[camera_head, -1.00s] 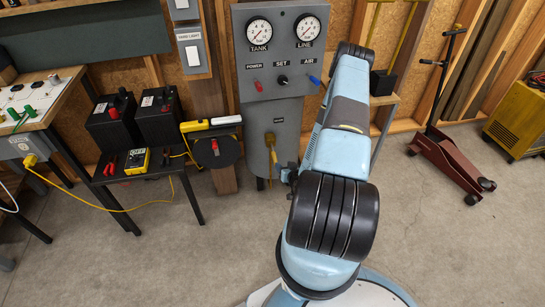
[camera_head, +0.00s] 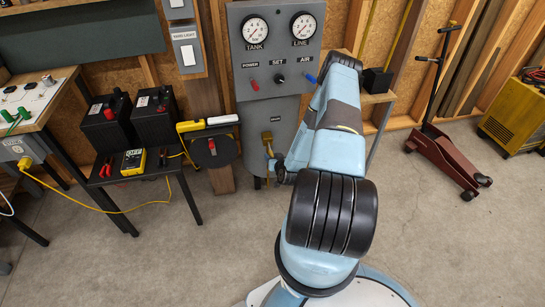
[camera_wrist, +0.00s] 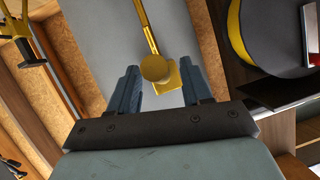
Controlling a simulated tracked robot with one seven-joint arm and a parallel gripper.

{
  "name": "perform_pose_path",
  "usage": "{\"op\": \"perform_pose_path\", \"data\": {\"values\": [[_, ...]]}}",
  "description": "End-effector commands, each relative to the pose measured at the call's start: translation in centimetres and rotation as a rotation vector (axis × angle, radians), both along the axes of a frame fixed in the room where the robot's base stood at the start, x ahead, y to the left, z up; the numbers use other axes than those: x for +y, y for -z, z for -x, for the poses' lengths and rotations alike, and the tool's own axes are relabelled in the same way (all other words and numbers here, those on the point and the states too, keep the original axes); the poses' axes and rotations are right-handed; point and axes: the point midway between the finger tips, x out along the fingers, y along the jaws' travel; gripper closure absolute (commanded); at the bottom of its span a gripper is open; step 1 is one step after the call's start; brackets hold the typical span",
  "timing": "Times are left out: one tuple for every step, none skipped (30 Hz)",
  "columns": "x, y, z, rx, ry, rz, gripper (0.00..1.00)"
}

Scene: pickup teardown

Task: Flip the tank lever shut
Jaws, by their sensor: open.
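The grey tank (camera_head: 284,118) stands under the gauge panel. Its brass valve with the lever (camera_head: 267,145) is on the tank's front, left of my arm. In the wrist view the brass lever (camera_wrist: 149,28) is a long thin bar against the grey tank (camera_wrist: 100,30), with a round brass knob and a flat brass piece at its near end. My gripper (camera_wrist: 158,68) is open, with one blue finger on each side of the knob. I cannot tell whether either finger touches the brass; the right finger overlaps the flat piece. In the head view my arm mostly hides the gripper.
The gauge panel (camera_head: 277,68) has red, black and blue controls. A black reel (camera_head: 212,150) hangs left of the tank. A low table with batteries (camera_head: 108,124) stands farther left. A red floor jack (camera_head: 448,160) is on the right. The floor between is clear.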

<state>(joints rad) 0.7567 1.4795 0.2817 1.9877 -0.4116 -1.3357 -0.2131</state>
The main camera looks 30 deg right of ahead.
Motion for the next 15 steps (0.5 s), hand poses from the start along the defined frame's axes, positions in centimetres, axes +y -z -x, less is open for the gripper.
{"op": "perform_pose_path", "data": {"values": [[-0.1,0.2,-0.5,-0.002,0.000,0.001,0.52],[-0.1,0.3,-0.8,-0.002,0.000,0.001,0.52],[-0.2,0.4,-1.0,-0.001,0.000,0.001,0.52],[-0.2,0.5,-1.2,-0.001,0.000,0.001,0.52],[-0.2,0.5,-1.3,-0.001,0.000,0.001,0.52],[-0.2,0.6,-1.5,-0.001,0.000,0.001,0.52],[-0.3,0.6,-1.6,-0.001,0.000,0.001,0.52],[-0.3,0.6,-1.6,0.000,0.000,0.001,0.52],[-0.3,0.6,-1.6,0.000,0.000,0.001,0.52],[-0.2,0.7,-1.7,0.000,0.000,0.001,0.52],[-0.2,0.7,-1.7,0.000,0.000,0.001,0.52],[-0.2,0.7,-1.7,0.000,0.000,0.001,0.52],[-0.2,0.6,-1.7,0.000,0.000,0.001,0.52],[-0.2,0.6,-1.7,0.000,0.000,0.001,0.52],[-0.2,0.6,-1.7,0.000,0.000,0.001,0.52]]}}
